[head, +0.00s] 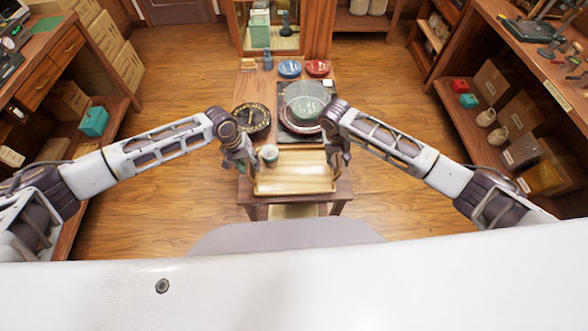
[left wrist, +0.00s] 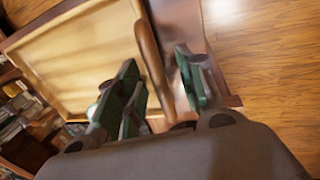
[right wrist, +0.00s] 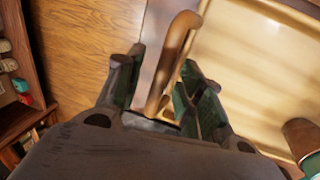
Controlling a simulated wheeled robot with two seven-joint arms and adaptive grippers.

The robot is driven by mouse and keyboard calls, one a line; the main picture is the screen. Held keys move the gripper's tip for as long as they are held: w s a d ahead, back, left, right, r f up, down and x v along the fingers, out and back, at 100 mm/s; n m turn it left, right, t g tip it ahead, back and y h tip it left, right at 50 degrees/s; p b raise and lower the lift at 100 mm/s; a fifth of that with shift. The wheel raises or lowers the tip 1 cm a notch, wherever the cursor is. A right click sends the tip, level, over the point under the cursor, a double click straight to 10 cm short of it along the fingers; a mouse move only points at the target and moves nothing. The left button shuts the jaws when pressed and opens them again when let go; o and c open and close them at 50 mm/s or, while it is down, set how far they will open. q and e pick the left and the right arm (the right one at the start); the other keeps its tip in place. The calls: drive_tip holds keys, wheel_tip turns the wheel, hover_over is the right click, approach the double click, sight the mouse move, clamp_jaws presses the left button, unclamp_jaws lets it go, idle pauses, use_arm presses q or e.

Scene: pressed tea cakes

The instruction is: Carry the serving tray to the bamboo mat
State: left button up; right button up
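The serving tray (head: 293,185) is pale wood with a raised rim and lies flat at the near end of the table. My left gripper (head: 246,165) is at its left end. In the left wrist view the open fingers (left wrist: 158,80) stand either side of the tray's brown handle (left wrist: 150,50), with gaps. My right gripper (head: 340,160) is at the right end. In the right wrist view its open fingers (right wrist: 158,85) straddle the other handle (right wrist: 178,45). A small cup (head: 269,153) stands at the tray's far left part. I cannot pick out a bamboo mat.
Behind the tray are a dark round dish (head: 252,118), a glass bowl (head: 306,100) over a dark tray (head: 285,135), and blue (head: 289,68) and red (head: 318,67) tins. Shelves stand at both sides. Wooden floor (head: 180,195) is clear beside the table.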

use_arm(q)
drive_tip(key=shift+f, duration=0.25)
use_arm(e)
drive_tip(key=shift+f, duration=0.25)
use_arm(q)
drive_tip(key=shift+c, duration=0.2)
use_arm(e)
drive_tip(key=shift+c, duration=0.2)
use_arm(q)
clamp_jaws()
use_arm(e)
clamp_jaws()
